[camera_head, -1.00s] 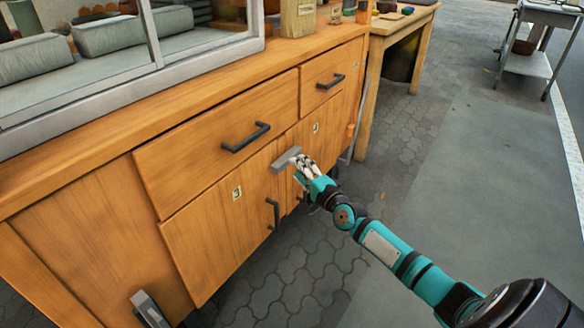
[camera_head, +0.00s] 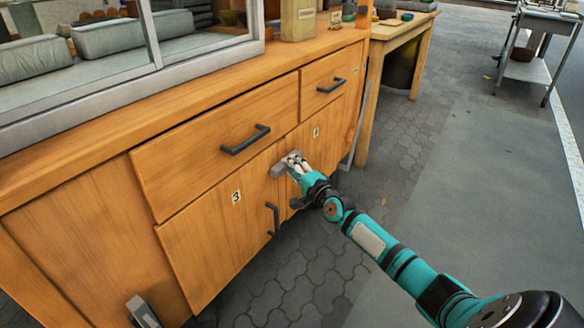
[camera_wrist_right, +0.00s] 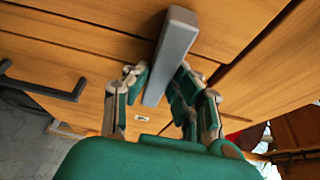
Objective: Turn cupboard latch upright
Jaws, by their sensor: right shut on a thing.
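The latch (camera_head: 280,170) is a short grey bar on the front of the wooden cupboard, near the seam between the two doors and below the drawers. In the head view it slants up to the right, roughly along the drawer edges, and its right part is hidden by my fingers. My right gripper (camera_head: 297,163) is shut on it. In the right wrist view the latch (camera_wrist_right: 172,55) runs between the two fingers of my right gripper (camera_wrist_right: 160,92), its lower end between them. My left gripper is not in view.
The left door (camera_head: 215,240) has a dark vertical handle (camera_head: 272,218) just left of my gripper. Drawer handles (camera_head: 245,139) stick out above. Another grey metal piece (camera_head: 142,312) is at the lower left. Paved floor (camera_head: 400,150) to the right is free.

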